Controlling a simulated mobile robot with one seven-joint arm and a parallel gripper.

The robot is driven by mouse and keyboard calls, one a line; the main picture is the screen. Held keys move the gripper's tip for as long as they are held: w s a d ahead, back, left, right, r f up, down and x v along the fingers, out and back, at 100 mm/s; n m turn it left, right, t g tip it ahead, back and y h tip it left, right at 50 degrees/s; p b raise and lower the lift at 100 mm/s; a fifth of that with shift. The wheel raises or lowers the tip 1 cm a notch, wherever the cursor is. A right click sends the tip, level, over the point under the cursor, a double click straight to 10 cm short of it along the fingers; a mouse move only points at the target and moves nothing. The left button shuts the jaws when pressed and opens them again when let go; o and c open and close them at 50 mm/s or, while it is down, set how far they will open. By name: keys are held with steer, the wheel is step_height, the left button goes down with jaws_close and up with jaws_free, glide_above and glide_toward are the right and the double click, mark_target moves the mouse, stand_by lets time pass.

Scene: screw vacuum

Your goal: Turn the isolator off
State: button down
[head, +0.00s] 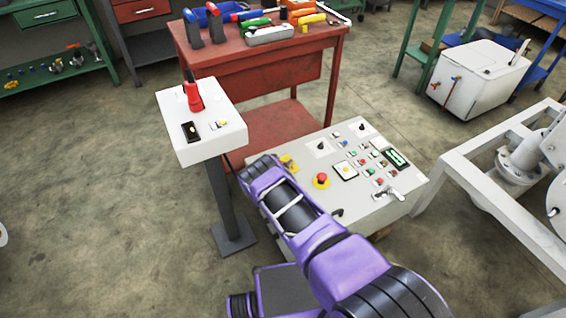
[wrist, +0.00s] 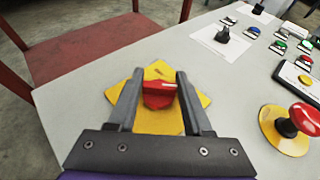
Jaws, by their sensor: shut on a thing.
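The isolator is a red rotary handle (wrist: 159,94) on a yellow square plate (wrist: 158,72) set on the grey panel. In the wrist view the handle lies between the two fingers of my gripper (wrist: 158,90), which is shut on it. The handle's grip runs roughly left to right in that view. In the head view the yellow plate (head: 288,163) shows only in part at the panel's left edge, and my purple arm hides the handle and my fingertips.
A red emergency button (wrist: 304,119) on a yellow disc stands right of the isolator. Several switches and coloured buttons fill the panel (head: 345,205). A white pedestal box (head: 205,145) stands to the left. A red table (head: 265,78) with tools is behind.

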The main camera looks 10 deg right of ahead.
steer(key=shift+r, duration=0.15)
steer(key=n+t+y+p, duration=0.1)
steer(key=n+y+p, duration=0.1)
steer(key=p, duration=0.2)
steer(key=shift+r+n+y, duration=0.15)
steer(key=shift+n+y, duration=0.15)
steer(key=shift+y, duration=0.1)
steer(key=shift+f+n+y+p, duration=0.2)
steer(key=shift+n+y+p, duration=0.3)
steer(key=shift+n+y, duration=0.35)
steer(key=shift+f+n+y+b, duration=0.2)
steer(key=shift+n+y+b, duration=0.1)
steer(key=shift+n+y, duration=0.25)
steer(key=shift+f+n+y+b, duration=0.1)
steer(key=shift+n+y+b, duration=0.5)
steer(key=shift+y+b, duration=0.35)
steer(key=shift+b, duration=0.45)
steer(key=shift+n+y+b, duration=0.3)
steer(key=shift+y+b, duration=0.05)
steer(key=shift+b, duration=0.1)
steer(key=shift+r, duration=0.25)
